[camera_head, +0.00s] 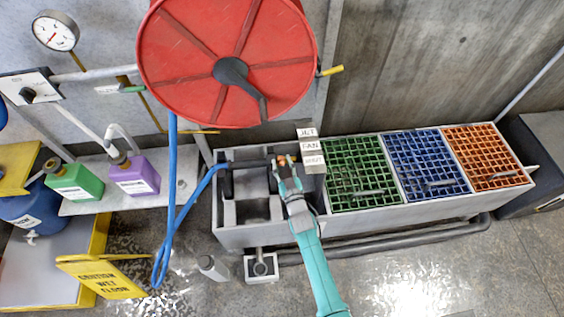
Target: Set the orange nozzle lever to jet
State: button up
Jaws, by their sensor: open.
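A small orange part, apparently the nozzle lever (281,160), shows at the tips of my gripper, just left of a block with stacked labels. The top label (307,133) seems to read JET and the middle one (309,146) FAN; the lowest (313,160) is too small to read surely. The lever looks closest to the lowest label's level, but its exact setting is hard to tell. My gripper (285,169) is open at the lever, and its fingers hide part of it. I cannot tell whether they touch it.
A blue hose (170,190) hangs from the red reel (185,65) and runs to the nozzle. Green (340,185), blue (408,160) and orange (480,150) grates lie right. A yellow wet-floor sign (100,277) and bottles stand left. The right foreground floor is clear.

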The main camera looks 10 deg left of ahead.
jog(key=shift+w+a, duration=0.2)
jog(key=shift+w, duration=0.2)
grip_shut()
